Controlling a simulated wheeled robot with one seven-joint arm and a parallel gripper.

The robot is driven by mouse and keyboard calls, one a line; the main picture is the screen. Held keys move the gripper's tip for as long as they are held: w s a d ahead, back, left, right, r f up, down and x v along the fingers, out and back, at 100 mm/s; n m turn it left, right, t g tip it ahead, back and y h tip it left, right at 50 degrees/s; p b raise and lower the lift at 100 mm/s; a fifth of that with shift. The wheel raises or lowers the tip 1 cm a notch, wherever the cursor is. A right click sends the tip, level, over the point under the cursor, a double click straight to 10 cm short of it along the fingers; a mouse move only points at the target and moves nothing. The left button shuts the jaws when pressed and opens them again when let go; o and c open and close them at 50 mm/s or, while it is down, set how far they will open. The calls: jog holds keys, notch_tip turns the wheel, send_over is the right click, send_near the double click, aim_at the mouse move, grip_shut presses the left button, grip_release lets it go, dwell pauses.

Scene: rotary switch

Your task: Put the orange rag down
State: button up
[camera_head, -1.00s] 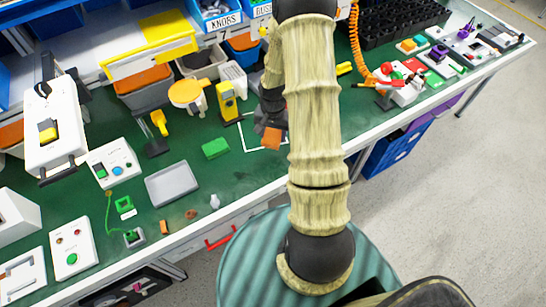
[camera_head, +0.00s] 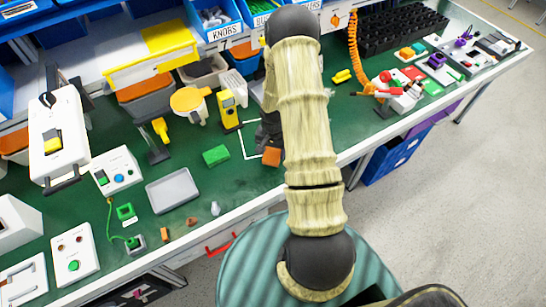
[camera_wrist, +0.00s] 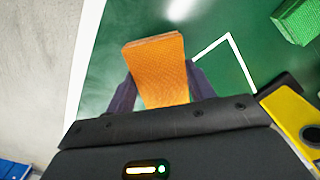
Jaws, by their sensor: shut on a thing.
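The orange rag (camera_wrist: 160,72) is a folded, textured block between the two dark fingers of my gripper (camera_wrist: 160,88) in the wrist view. My gripper is shut on it. In the head view the rag (camera_head: 271,156) shows as a small orange patch at the left of my arm, over the green bench top near the front edge. My gripper (camera_head: 268,138) is mostly hidden behind my arm there. A white outlined area (camera_head: 248,141) on the bench lies next to it, and its corner also shows in the wrist view (camera_wrist: 230,38). I cannot tell whether the rag touches the bench.
A green block (camera_head: 216,155) lies left of the outline. A yellow meter (camera_head: 228,110) stands behind it. A grey tray (camera_head: 172,188) lies further left. Red-and-white equipment with an orange coiled cord (camera_head: 355,45) stands to the right.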

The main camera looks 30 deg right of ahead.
aim_at(273, 158)
jog(key=shift+f+p, duration=0.45)
jog(key=shift+f, duration=1.55)
jog(key=shift+f, duration=0.2)
jog(key=o, duration=1.1)
jog(key=shift+c, duration=0.2)
notch_tip(273, 158, up, 11)
jog(key=shift+r+b, duration=0.1)
jog(key=shift+b, duration=1.1)
jog(key=shift+r, duration=0.6)
